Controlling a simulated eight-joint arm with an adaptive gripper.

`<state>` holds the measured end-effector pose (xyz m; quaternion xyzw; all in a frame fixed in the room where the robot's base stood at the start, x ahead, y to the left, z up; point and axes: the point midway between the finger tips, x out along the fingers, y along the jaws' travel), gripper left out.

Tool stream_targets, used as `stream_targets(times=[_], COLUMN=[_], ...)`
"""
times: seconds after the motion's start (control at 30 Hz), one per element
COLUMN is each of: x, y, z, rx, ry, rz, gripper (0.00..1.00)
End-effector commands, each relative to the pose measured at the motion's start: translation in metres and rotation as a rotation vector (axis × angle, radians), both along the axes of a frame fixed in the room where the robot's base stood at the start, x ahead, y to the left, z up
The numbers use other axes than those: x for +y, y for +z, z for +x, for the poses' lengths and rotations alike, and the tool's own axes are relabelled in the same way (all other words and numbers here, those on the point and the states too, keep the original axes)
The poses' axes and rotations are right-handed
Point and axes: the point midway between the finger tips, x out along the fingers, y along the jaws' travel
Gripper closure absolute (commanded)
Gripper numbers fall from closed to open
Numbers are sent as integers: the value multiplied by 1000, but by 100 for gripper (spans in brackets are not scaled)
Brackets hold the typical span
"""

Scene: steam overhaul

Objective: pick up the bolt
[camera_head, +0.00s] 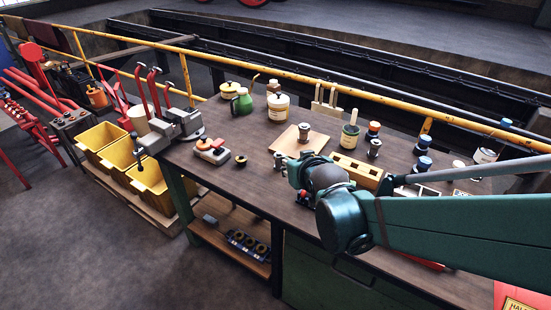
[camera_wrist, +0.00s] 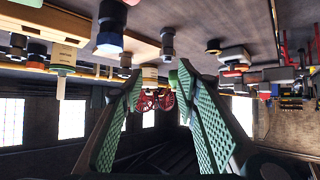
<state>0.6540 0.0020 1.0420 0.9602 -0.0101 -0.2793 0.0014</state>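Several small dark metallic pieces stand upright on the workbench, and I cannot tell for sure which is the bolt. One (camera_head: 304,132) stands on the wooden board, one (camera_head: 280,160) stands left of my wrist, and one (camera_head: 374,148) stands behind the wooden block. The wrist view is upside down; a dark bolt-like piece (camera_wrist: 167,42) stands on the bench there, beyond the fingertips. My gripper (camera_wrist: 158,82) is open, its green-padded fingers apart with nothing between them. In the head view my wrist hides most of the gripper, low over the bench.
The wooden board (camera_head: 290,142), a long wooden block (camera_head: 355,170), a green jug (camera_head: 242,104), tins and several capped bottles crowd the bench. A vise (camera_head: 180,127) is at the left corner. Yellow bins (camera_head: 101,138) stand beyond it. The bench's front left is fairly clear.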

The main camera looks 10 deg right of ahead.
Motion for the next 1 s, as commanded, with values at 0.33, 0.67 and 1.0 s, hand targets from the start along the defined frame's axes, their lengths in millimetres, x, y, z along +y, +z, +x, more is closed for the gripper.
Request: stream_targets(times=[0.33,0.67,1.0], x=[4,9,13], y=[-21,-42,-57], z=[38,66,80], rx=[-97,-188,-257], ry=[4,12,18], rz=[0,3,5], gripper=[68,68,68])
